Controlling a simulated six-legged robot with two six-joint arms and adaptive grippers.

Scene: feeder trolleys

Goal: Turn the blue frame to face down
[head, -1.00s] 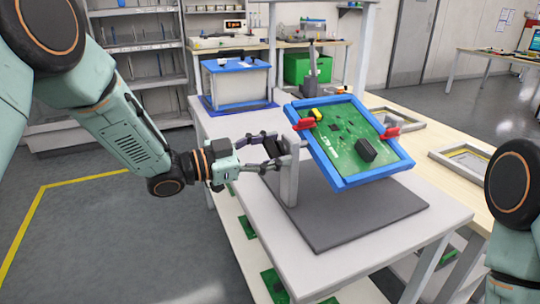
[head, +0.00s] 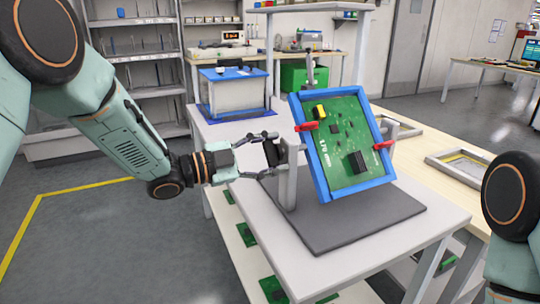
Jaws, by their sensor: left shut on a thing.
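The blue frame (head: 318,163) holds a green circuit board (head: 344,140) with a black block, a yellow part and smaller dark parts. It hangs steeply tilted between two grey posts, with the board's component side towards me. Red clamps (head: 307,127) grip its left and right edges. A grey post (head: 289,180) stands at the left on a dark base plate (head: 335,226). My left gripper (head: 270,154) is shut on a black knob (head: 273,152) on the outer side of that post. My right gripper is out of view; only part of my right arm shows at the right edge.
The fixture stands on a white trolley top (head: 238,137), with green boards on the shelf below. A blue-lidded box (head: 236,92) stands behind. A wooden bench (head: 465,205) with empty frames lies right. The floor at left is free.

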